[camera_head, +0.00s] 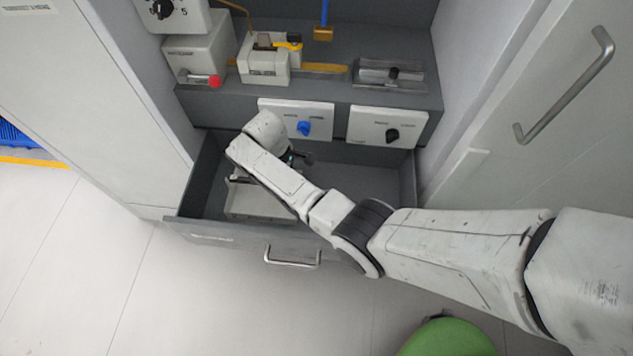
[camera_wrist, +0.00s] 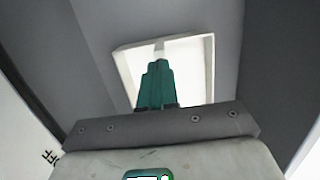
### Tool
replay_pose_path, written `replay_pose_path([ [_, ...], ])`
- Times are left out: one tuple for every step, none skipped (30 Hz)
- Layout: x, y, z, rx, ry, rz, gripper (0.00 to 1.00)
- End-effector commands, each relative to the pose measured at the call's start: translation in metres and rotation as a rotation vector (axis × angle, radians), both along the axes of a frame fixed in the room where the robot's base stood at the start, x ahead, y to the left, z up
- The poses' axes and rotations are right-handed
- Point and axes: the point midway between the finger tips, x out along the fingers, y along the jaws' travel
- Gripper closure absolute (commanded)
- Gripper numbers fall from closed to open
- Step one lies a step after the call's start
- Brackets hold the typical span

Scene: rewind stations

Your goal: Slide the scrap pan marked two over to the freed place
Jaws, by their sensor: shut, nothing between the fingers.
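A pale shallow pan (camera_head: 248,203) lies in the left part of the open grey drawer (camera_head: 222,236). My forearm covers part of it, and I cannot read any number on it. The rest of the drawer floor (camera_head: 365,185), to the right, looks bare. My gripper (camera_wrist: 157,72) has its teal fingers shut together with nothing between them. In the wrist view the pan's white rim (camera_wrist: 208,72) shows beyond the fingertips. In the head view the fingers are mostly hidden by my wrist, so I cannot tell whether they touch the pan.
Above the drawer are a blue knob (camera_head: 304,128) and a black knob (camera_head: 392,135) on white panels. A device with a red button (camera_head: 215,81) and a yellow-handled unit (camera_head: 265,62) stand on the shelf. A green round object (camera_head: 447,338) is on the floor near the front.

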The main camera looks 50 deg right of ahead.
Motion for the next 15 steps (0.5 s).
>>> replay_pose_path([
  [-0.0018, 0.009, -0.0149, 0.014, 0.012, 0.005, 1.0],
  [0.0001, 0.0108, -0.0144, 0.014, 0.012, 0.005, 1.0],
  [0.0021, 0.0124, -0.0136, 0.014, 0.012, 0.005, 1.0],
  [0.0031, 0.0133, -0.0129, 0.014, 0.012, 0.005, 1.0],
  [0.0037, 0.0138, -0.0124, 0.014, 0.012, 0.004, 1.0],
  [0.0041, 0.014, -0.0119, 0.014, 0.013, 0.004, 1.0],
  [0.0041, 0.0141, -0.0117, 0.014, 0.013, 0.004, 1.0],
  [0.0039, 0.014, -0.0114, 0.014, 0.013, 0.003, 1.0],
  [0.0039, 0.0138, -0.0113, 0.014, 0.013, 0.003, 1.0],
  [0.0039, 0.0138, -0.0112, 0.014, 0.013, 0.003, 1.0],
  [0.0039, 0.0138, -0.0112, 0.014, 0.013, 0.003, 1.0],
  [0.0039, 0.0137, -0.0112, 0.014, 0.013, 0.003, 1.0],
  [0.0039, 0.0137, -0.0112, 0.014, 0.014, 0.003, 1.0],
  [0.0038, 0.0135, -0.0112, 0.014, 0.014, 0.003, 1.0],
  [0.0039, 0.0134, -0.0102, 0.015, 0.013, 0.003, 1.0],
])
